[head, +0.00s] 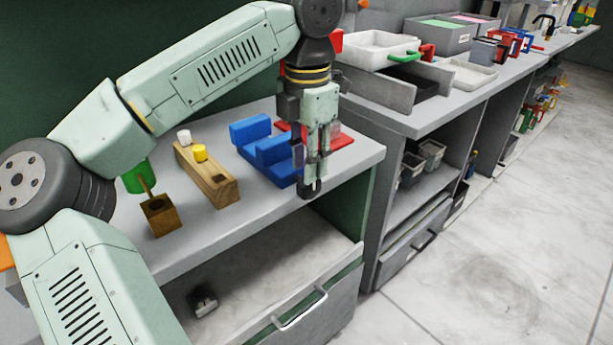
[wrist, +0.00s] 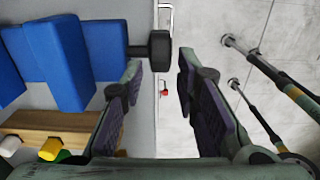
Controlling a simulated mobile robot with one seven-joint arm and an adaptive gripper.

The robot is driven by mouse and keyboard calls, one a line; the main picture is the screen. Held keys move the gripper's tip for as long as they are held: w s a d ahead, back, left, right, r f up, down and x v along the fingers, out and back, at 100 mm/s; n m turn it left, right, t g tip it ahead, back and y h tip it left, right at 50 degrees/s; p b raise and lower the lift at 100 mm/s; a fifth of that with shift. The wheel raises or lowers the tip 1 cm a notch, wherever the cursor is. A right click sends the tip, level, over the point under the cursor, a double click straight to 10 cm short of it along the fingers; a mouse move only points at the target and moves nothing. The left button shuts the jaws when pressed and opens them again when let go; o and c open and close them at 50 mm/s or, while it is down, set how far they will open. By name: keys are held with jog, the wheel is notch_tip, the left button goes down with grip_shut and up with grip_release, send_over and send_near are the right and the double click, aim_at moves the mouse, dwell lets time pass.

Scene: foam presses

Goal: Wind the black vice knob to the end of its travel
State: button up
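The blue vice (head: 276,158) sits on the grey bench, close to its front edge. In the wrist view the blue vice (wrist: 62,62) is at the upper left, and a dark shaft runs right from it to the black knob (wrist: 160,50). My gripper (wrist: 160,78) is open, with one finger on each side of the gap. The knob shows at the far end of that gap, nearer the left finger; I see no clear contact. In the head view my gripper (head: 312,178) points down at the vice's front end, and its fingers largely hide the knob.
A wooden block (head: 208,178) with a white and a yellow peg stands left of the vice. A small wooden cube (head: 159,215) and a green cylinder (head: 138,177) are farther left. A red plate (head: 338,141) lies behind the gripper. An open drawer (head: 290,290) sticks out below.

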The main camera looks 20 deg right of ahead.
aim_at(309, 187)
jog(key=shift+f, duration=2.1)
jog(key=shift+c, duration=0.3)
grip_shut()
